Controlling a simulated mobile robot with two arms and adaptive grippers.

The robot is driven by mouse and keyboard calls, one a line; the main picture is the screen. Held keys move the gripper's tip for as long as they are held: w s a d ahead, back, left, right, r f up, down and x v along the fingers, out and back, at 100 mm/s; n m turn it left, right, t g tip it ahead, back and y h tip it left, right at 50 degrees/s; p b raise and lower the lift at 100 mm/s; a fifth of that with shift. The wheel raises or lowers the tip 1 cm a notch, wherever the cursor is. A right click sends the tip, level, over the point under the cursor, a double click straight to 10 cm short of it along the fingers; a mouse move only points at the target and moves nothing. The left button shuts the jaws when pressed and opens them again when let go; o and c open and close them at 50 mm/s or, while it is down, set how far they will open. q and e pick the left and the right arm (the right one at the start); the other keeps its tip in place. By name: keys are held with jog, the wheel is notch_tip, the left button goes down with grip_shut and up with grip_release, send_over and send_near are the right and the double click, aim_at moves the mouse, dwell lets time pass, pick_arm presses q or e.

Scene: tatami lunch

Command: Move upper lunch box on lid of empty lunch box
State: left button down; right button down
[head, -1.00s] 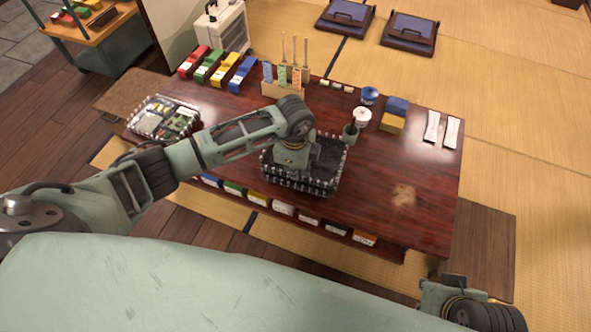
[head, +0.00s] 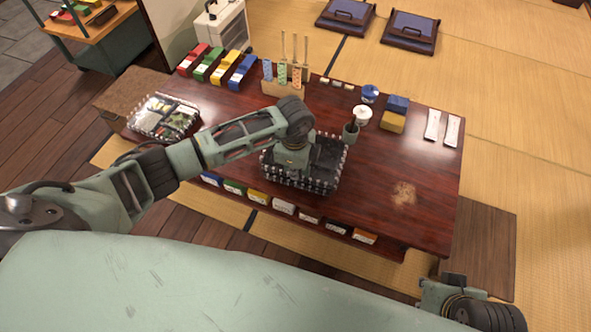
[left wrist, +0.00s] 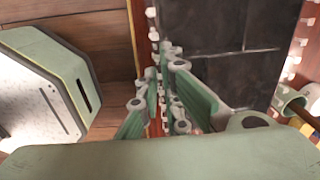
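A dark, stud-edged lunch box stack (head: 325,160) stands near the middle of the table, with two stud rows on its front side. Its dark compartments also show in the left wrist view (left wrist: 235,45). Another stud-edged lunch box (head: 165,117), with food inside, sits at the table's left end. My left gripper (head: 290,160) is down at the left part of the middle stack. In the left wrist view its fingers (left wrist: 162,72) are close together at the box's studded edge; whether they grip it is unclear. My right gripper (head: 455,285) is at lower right, away from the table, its fingers unclear.
Red, green, yellow and blue boxes (head: 215,68) line the back left. A holder with utensils (head: 285,85), a cup (head: 350,132), a white bowl (head: 362,115) and blue and yellow blocks (head: 394,112) stand behind the stack.

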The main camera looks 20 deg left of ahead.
pick_arm(q)
jog(key=shift+f, duration=0.45)
dwell(0.5)
jog(key=c, duration=1.9)
grip_release()
jog(key=shift+o, duration=0.2)
jog(key=o, duration=0.6)
jog(key=shift+c, duration=0.2)
